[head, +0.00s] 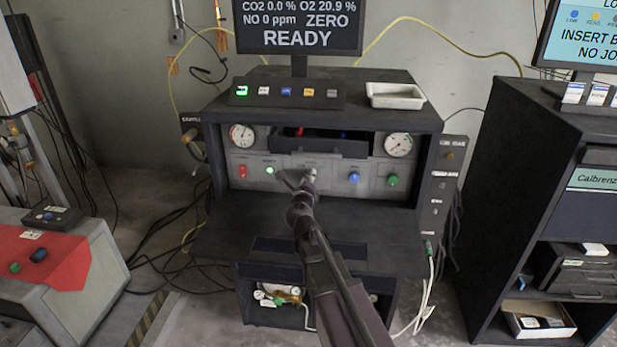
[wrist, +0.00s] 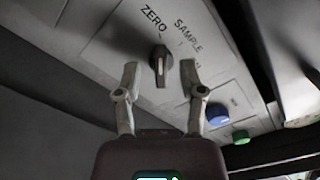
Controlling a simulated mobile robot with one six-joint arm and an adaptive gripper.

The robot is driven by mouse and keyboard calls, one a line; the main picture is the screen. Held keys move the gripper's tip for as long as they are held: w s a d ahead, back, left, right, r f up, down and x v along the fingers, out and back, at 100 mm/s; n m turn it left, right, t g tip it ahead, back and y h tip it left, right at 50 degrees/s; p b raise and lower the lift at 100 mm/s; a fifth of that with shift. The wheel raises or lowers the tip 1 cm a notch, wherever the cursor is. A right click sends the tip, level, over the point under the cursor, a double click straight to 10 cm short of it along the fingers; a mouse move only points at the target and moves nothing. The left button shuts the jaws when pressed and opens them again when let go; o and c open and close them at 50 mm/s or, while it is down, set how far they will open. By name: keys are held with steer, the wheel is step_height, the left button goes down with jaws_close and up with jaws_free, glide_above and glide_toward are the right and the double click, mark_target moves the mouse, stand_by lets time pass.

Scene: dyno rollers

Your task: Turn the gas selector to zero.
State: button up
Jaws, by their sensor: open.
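The gas selector (wrist: 159,60) is a small dark knob with a pale line on it, on the grey panel in the wrist view. The words ZERO and SAMPLE are printed above it, to the left and right. Its long side runs roughly up and down in the picture; I cannot tell for sure which word it points at. My gripper (wrist: 159,70) is open, with one finger on each side of the knob and a gap on both sides. In the head view my gripper (head: 298,182) is at the middle of the panel and largely hides the selector.
The cabinet (head: 225,215) has two gauges, a red switch (head: 243,171), a blue button (head: 354,178) and a green button (head: 392,180). An open drawer (head: 340,147) sits above the panel. A shelf juts out below it. The monitor (head: 298,25) reads ZERO and READY.

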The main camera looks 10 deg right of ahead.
steer(key=v, duration=1)
steer(key=shift+s+a, duration=0.1)
steer(key=shift+s, duration=0.2)
steer(key=shift+r, duration=0.1)
